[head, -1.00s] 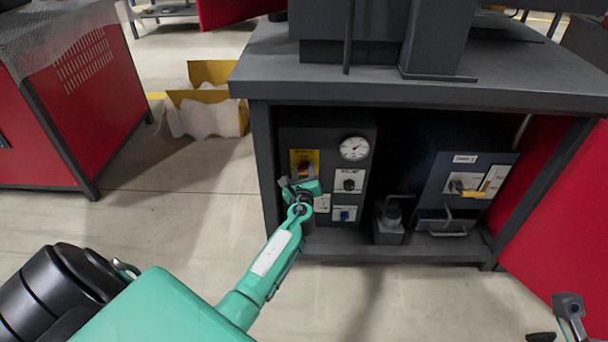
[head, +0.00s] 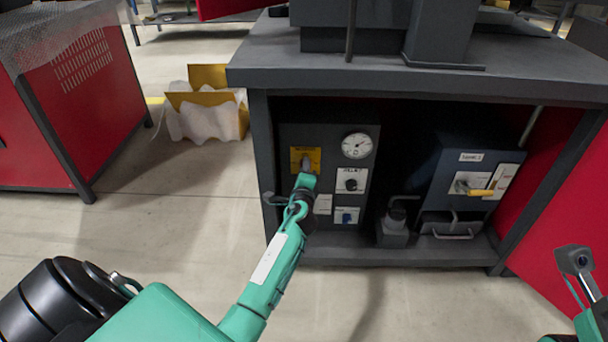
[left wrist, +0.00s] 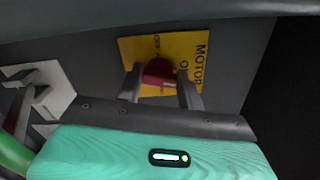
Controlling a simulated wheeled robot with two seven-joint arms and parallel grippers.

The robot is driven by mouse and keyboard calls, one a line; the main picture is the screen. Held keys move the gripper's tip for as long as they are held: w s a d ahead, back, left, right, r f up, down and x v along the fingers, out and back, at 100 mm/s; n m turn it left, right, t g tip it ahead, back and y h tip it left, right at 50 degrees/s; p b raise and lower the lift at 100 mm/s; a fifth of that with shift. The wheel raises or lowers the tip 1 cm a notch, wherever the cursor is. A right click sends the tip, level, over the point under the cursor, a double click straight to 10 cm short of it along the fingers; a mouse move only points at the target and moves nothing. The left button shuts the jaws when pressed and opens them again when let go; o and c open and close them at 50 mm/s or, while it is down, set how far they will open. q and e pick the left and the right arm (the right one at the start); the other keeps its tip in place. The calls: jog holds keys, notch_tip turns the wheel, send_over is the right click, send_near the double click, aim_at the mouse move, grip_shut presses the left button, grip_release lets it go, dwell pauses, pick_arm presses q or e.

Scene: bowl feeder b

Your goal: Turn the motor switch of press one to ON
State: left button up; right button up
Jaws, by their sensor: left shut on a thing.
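The motor switch is a red knob (left wrist: 158,72) on a yellow plate (left wrist: 190,48) lettered MOTOR in the left wrist view. In the head view the yellow plate (head: 314,153) is at the upper left of the dark control panel. My left gripper (head: 305,166) is at the plate. The left wrist view shows its two fingers (left wrist: 161,88) on either side of the knob, shut on it. The fingers hide part of the knob and lettering, so I cannot tell its setting. Part of my right arm shows at the lower right; its fingers are not seen.
The panel (head: 328,136) sits under a dark bench top (head: 420,84). The floor in front is clear.

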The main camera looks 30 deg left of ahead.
pick_arm(q)
jog(key=shift+f+n+b, duration=0.2)
jog(key=shift+n+b, duration=0.25)
jog(key=shift+n, duration=1.15)
jog(key=o, duration=1)
jog(key=shift+r, duration=0.1)
jog(key=p+v, duration=0.2)
jog(key=v, duration=1.1)
jog(key=shift+s+d, duration=0.25)
jog(key=shift+s, duration=0.05)
